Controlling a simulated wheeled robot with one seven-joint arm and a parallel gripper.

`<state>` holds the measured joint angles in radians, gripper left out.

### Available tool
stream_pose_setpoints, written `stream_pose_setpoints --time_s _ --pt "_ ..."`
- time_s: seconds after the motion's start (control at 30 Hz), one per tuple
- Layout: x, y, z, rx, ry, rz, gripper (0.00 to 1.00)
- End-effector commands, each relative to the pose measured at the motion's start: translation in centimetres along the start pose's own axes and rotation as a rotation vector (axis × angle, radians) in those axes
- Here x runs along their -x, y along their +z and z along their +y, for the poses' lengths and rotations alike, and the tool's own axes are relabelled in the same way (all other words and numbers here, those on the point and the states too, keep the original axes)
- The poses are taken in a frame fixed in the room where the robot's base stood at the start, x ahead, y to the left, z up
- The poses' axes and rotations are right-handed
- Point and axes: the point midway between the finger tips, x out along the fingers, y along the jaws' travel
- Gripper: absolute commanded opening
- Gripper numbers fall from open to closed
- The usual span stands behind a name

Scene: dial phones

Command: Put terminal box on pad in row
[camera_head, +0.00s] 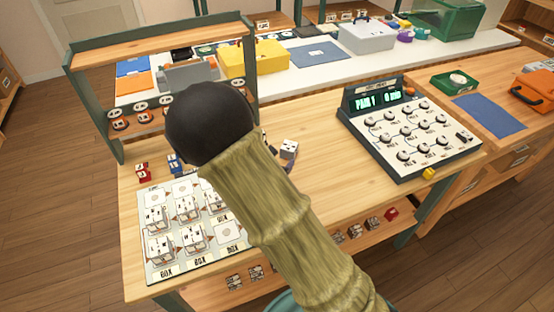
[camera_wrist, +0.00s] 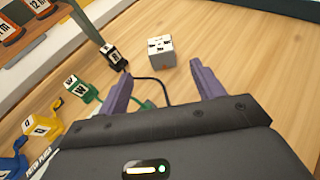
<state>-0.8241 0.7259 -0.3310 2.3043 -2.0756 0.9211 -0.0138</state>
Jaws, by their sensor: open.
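A white terminal box (camera_head: 289,149) with dark marks on top stands alone on the wooden table, just right of my arm in the head view. In the wrist view this box (camera_wrist: 161,52) lies just beyond and between the fingertips, not touching them. My gripper (camera_wrist: 162,74) is open and empty, its two purple fingers spread wide. A printed sheet of pads (camera_head: 160,272) lies at the table's front left, with several white boxes (camera_head: 159,247) standing on it in rows. A front-right pad (camera_head: 229,233) on it shows bare. My arm hides the sheet's right side and most of my gripper.
Several coloured patch plugs stand left of my gripper, including a green one (camera_wrist: 80,90) and a black one (camera_wrist: 112,56); a black cable (camera_wrist: 160,84) runs near the fingers. A console (camera_head: 412,135) stands at right. A shelf frame (camera_head: 95,95) rises at back left.

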Motion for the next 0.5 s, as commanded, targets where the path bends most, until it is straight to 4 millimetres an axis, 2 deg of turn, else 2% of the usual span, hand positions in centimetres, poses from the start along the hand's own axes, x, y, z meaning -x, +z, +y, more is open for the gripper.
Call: stream_pose_setpoints --time_s 0.37,0.5 --pt "-0.1 0.1 -0.2 -0.007 -0.007 0.002 0.67" --pt "-0.2 0.5 -2.4 -0.088 -0.084 0.031 0.67"
